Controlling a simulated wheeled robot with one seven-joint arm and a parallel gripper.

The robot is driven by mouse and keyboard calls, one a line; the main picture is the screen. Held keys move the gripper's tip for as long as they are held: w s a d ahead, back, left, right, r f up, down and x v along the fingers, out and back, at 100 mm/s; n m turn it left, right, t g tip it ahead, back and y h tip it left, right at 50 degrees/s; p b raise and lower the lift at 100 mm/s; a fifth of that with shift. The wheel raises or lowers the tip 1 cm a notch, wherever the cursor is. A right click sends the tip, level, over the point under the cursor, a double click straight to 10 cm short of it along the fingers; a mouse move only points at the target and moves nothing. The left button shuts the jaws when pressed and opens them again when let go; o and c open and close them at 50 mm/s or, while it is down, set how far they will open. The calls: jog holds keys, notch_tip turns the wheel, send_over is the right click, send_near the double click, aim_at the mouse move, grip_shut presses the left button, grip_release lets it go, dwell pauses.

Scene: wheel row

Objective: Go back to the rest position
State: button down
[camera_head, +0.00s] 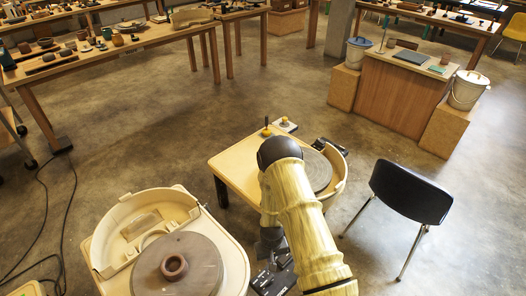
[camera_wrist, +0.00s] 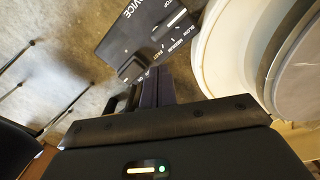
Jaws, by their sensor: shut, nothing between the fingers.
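My gripper (camera_wrist: 158,82) shows in the wrist view, its dark fingers together with nothing seen between them. The fingers point toward a black control panel (camera_wrist: 148,32) with white lettering, including speed labels, and dark switches on it. I cannot tell whether the fingertips touch the panel. In the head view my arm reaches up, bends at a dark elbow and comes down again, and my fingers are hidden or too small to make out there. The panel (camera_head: 272,280) shows low in the head view, partly behind my arm.
A pottery wheel (camera_head: 210,243) with a brown ring-shaped clay piece (camera_head: 174,267) stands at lower left. A second wheel table (camera_head: 235,165) is partly behind my arm. A black chair (camera_head: 411,192) stands to the right. Open floor (camera_head: 150,130) lies beyond, with cables at left.

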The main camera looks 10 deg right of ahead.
notch_tip(320, 180, up, 11)
jog(key=w, duration=0.2)
jog(key=s+d+r+t+p, duration=0.1)
jog(key=s+r+p, duration=0.3)
jog(key=r, duration=0.9)
jog(key=s+d+r+p, duration=0.2)
jog(key=s+r+p, duration=0.2)
jog(key=r, duration=0.9)
jog(key=s+d+r+m+t+p, duration=0.1)
jog(key=s+r+p, duration=0.3)
jog(key=r, duration=0.9)
jog(key=shift+s+d+t, duration=0.3)
jog(key=shift+s+d, duration=0.15)
